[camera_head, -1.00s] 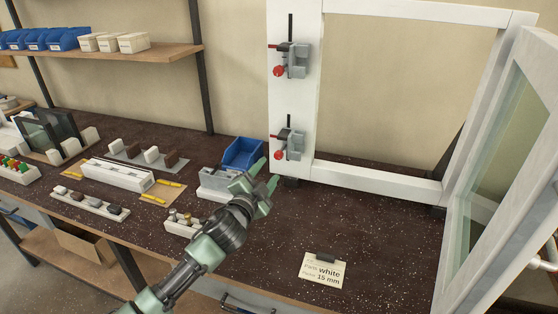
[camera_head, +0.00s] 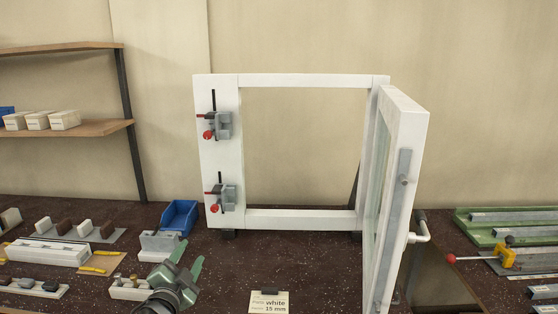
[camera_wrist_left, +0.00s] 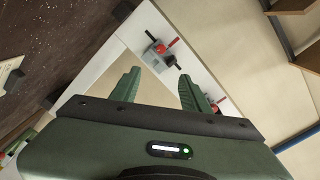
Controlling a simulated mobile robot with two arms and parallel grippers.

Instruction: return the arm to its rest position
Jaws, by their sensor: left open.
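My left gripper (camera_head: 188,265) is low in the head view, over the dark bench top, in front of the grey block and blue bin. Its green fingers are spread apart with nothing between them. The left wrist view shows the same open fingers (camera_wrist_left: 158,86), with the white frame and its clamps beyond them. My right gripper is in neither view.
A white window frame (camera_head: 300,80) stands on the bench with two red-handled clamps (camera_head: 217,125) on its left post. Its sash (camera_head: 400,180) is swung open at right. A blue bin (camera_head: 180,216) and a card (camera_head: 268,302) are near.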

